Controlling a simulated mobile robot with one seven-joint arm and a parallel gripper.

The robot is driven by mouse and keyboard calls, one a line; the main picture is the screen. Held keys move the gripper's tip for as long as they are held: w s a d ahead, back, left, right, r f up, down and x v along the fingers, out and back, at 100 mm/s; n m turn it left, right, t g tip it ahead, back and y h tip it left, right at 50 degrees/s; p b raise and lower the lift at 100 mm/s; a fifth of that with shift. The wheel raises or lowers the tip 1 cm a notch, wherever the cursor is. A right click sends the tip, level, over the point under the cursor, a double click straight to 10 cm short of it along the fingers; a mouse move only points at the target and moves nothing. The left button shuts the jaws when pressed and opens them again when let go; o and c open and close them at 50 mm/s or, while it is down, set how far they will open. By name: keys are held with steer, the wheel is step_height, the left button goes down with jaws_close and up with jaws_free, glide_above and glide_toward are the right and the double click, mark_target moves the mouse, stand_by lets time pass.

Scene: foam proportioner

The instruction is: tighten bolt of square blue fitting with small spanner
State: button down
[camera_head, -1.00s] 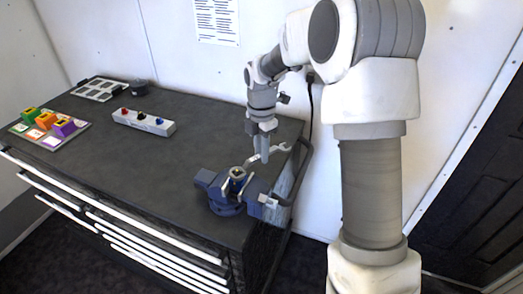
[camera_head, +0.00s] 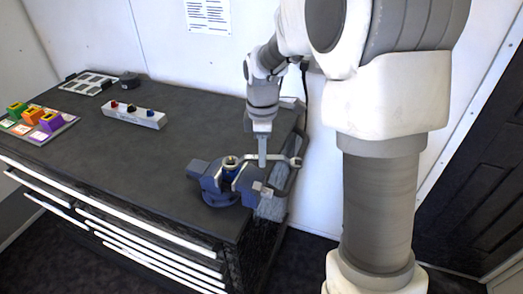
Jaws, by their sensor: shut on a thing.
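A blue vise (camera_head: 214,181) is fixed at the right front corner of the dark bench. A small fitting (camera_head: 231,163) with a light round top stands in its jaws; its square blue body is too small to make out clearly. My gripper (camera_head: 262,162) points down just behind and right of the fitting. It is shut on a grey spanner (camera_head: 292,161), whose open end sticks out to the right. The spanner's other end reaches toward the fitting's top; I cannot tell whether it touches the bolt.
The dark workbench (camera_head: 130,185) has clear room left of the vise. A grey block with coloured knobs (camera_head: 134,115), coloured bins on a board (camera_head: 38,120), a white tray (camera_head: 88,83) and a dark round object (camera_head: 129,79) stand farther back. The wall is close behind.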

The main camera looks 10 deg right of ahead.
steer(key=s+m, duration=0.1)
steer(key=s+a+m, duration=0.1)
steer(key=m, duration=0.1)
steer(key=shift+s+m, duration=0.2)
steer(key=shift+m, duration=0.1)
steer(key=s+m, duration=0.1)
steer(key=a+m, duration=0.1)
steer(key=m, duration=0.1)
steer(key=shift+s+a, duration=0.2)
steer(key=shift+s, duration=0.15)
steer(key=shift+w+d+n, duration=0.5)
steer(key=shift+w+n, duration=0.05)
steer(key=shift+n, duration=0.35)
step_height(320, 180, up, 6)
steer(key=p, duration=0.4)
steer(key=shift+p, duration=0.4)
steer(key=shift+s, duration=0.15)
